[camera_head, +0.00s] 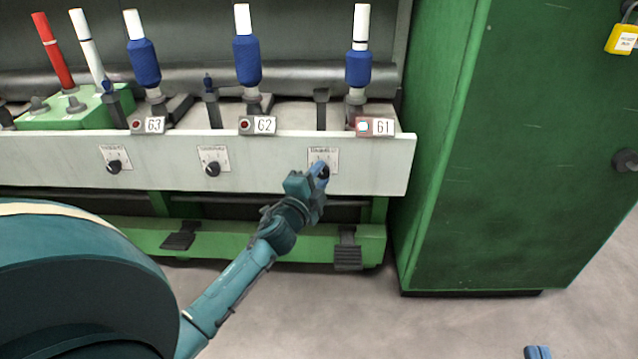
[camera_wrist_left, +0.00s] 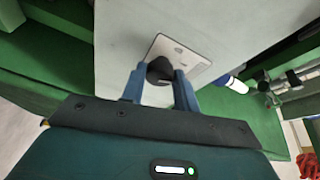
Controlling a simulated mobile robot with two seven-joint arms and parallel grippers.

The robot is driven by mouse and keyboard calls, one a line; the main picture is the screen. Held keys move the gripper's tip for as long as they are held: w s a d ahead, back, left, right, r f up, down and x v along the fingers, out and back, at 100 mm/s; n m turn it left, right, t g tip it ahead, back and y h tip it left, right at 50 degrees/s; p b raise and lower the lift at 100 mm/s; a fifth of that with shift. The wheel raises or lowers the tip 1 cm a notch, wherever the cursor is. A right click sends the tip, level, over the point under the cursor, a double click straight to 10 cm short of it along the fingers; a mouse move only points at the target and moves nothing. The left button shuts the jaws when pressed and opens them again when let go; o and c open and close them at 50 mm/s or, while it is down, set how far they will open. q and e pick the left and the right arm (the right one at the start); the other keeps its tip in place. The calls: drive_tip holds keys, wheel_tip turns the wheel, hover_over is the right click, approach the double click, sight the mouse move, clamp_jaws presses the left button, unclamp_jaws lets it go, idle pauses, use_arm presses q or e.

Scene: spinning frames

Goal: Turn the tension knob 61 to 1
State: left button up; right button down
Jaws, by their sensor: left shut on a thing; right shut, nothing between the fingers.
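The tension knob 61 (camera_head: 325,172) is a small black knob on a white scale plate (camera_head: 331,155), on the pale front panel below the label 61 (camera_head: 383,127). My left gripper (camera_head: 319,169) reaches it from below and covers part of it. In the left wrist view, the dark knob (camera_wrist_left: 159,69) sits between the two blue fingers of my left gripper (camera_wrist_left: 160,76), which is shut on it. The knob's pointer and the scale marks cannot be read. The blue fingertips of my right gripper (camera_head: 538,353) show at the bottom edge, shut and away from the panel.
Similar knobs for 62 (camera_head: 212,169) and 63 (camera_head: 114,167) lie to the left on the same panel (camera_head: 260,180). Blue bobbins (camera_head: 247,60) stand above. A green cabinet (camera_head: 520,150) stands close on the right. The grey floor in front is clear.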

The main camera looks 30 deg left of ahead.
idle(0.6)
use_arm(q)
drive_tip(key=o, duration=1)
drive_tip(key=shift+c, duration=0.2)
drive_tip(key=s, duration=0.3)
drive_tip(key=s+p, duration=0.1)
drive_tip(key=shift+s+d+f, duration=0.1)
drive_tip(key=shift+s+d, duration=0.2)
drive_tip(key=shift+d, duration=0.1)
drive_tip(key=p, duration=0.1)
approach(321, 174)
drive_tip(key=s, duration=0.4)
drive_tip(key=shift+s+d+f, duration=0.1)
drive_tip(key=shift+d+f, duration=0.05)
drive_tip(key=shift+d, duration=0.25)
use_arm(e)
drive_tip(key=shift+d, duration=0.2)
